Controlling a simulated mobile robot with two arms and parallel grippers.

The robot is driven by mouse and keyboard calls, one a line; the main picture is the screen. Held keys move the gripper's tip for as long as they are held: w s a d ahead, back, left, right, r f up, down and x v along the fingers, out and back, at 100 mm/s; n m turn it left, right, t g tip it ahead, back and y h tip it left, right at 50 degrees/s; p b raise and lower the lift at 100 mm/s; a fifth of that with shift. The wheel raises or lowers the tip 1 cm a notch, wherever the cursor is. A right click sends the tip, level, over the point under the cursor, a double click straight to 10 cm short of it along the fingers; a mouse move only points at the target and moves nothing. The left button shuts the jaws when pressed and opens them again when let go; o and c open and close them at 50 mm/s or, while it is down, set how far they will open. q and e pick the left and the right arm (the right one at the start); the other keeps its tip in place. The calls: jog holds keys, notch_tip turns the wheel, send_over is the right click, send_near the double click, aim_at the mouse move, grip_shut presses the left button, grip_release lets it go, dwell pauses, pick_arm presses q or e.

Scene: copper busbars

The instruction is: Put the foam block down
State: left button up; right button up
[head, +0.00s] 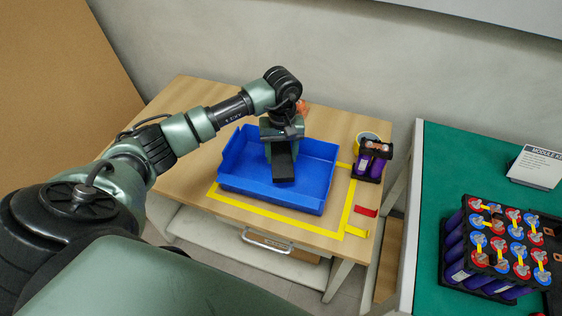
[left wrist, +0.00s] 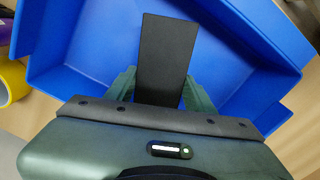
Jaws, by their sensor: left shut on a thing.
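The foam block is a flat black slab (head: 283,167) in the head view, over the blue bin (head: 318,192). I cannot tell whether the block touches the bin floor. My right gripper is not in view.
The bin stands on a wooden table inside a yellow tape outline (head: 270,216). Purple cells in a black holder (head: 370,160) and a yellow roll (head: 367,137) are to its right. A green-topped table (head: 430,200) carries a battery module (head: 500,245).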

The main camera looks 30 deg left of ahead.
aim_at(282, 164)
pick_arm(q)
notch_tip(282, 164, down, 5)
jog(key=b, duration=0.2)
jog(key=shift+b, duration=0.4)
jog(key=shift+r, duration=0.15)
jog(key=shift+f, duration=0.25)
jog(key=o, duration=1.3)
jog(key=shift+r, duration=0.15)
jog(key=shift+r+p, duration=0.3)
notch_tip(282, 164, up, 12)
jog(key=p, duration=0.6)
jog(key=shift+f, duration=0.15)
